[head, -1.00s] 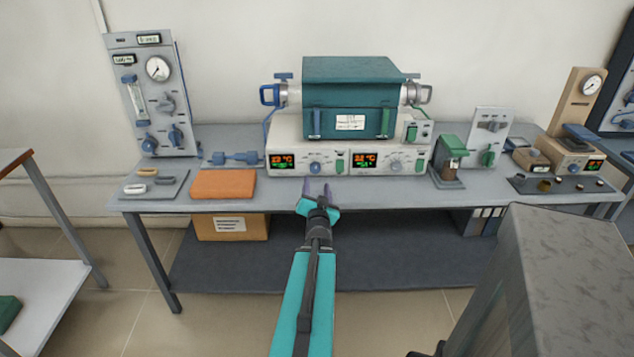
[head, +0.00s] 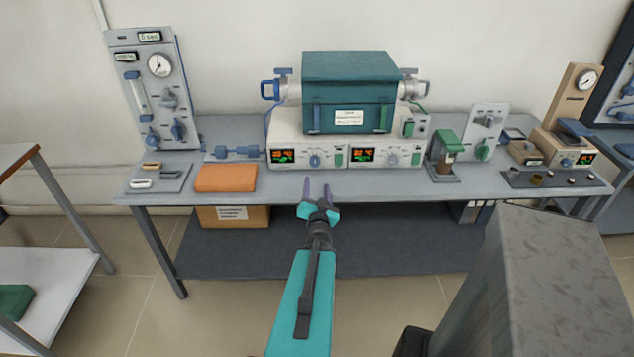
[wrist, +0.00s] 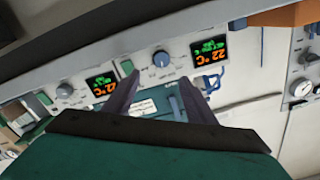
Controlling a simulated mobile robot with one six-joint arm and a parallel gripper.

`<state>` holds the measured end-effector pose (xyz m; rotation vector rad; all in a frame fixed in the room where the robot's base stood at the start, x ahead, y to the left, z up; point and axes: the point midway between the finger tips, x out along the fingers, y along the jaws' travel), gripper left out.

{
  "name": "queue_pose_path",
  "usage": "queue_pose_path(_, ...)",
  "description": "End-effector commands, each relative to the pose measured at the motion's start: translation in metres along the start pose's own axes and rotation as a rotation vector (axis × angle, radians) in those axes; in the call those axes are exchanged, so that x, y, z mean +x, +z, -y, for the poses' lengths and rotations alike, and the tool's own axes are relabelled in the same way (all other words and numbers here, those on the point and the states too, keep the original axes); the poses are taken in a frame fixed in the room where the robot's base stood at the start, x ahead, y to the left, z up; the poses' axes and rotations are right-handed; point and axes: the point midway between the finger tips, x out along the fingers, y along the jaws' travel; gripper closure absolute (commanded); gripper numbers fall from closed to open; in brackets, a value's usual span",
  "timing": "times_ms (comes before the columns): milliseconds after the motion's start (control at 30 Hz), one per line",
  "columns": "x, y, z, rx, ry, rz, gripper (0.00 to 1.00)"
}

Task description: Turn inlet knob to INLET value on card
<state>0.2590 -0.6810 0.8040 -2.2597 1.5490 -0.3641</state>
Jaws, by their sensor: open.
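The left gas panel (head: 140,55) stands upright on the bench, with a round gauge (head: 160,65), a flow tube and several blue-grey knobs, one at its lower right (head: 178,129). Its labels are too small to read, so I cannot tell which knob is the inlet. A white card (head: 349,117) is on the teal furnace front (head: 350,75); its text is unreadable. My gripper (head: 317,192) is open and empty, in front of the controller under the furnace, apart from the gas panel. In the wrist view my fingers (wrist: 158,98) are apart, with the controller beyond.
The controller (head: 300,170) has two lit displays and knobs. A green-topped device (head: 446,150) stands right of the controller. A white side table (head: 45,275) is at the left.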

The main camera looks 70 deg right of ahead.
Motion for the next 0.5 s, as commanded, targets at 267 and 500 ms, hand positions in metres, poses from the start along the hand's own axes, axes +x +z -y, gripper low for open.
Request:
queue_pose_path(267,-0.0085,-0.0019,0.0005,-0.001,0.001,0.000,0.49)
queue_pose_path(500,-0.0107,-0.0002,-0.0004,-0.001,0.002,0.000,0.49)
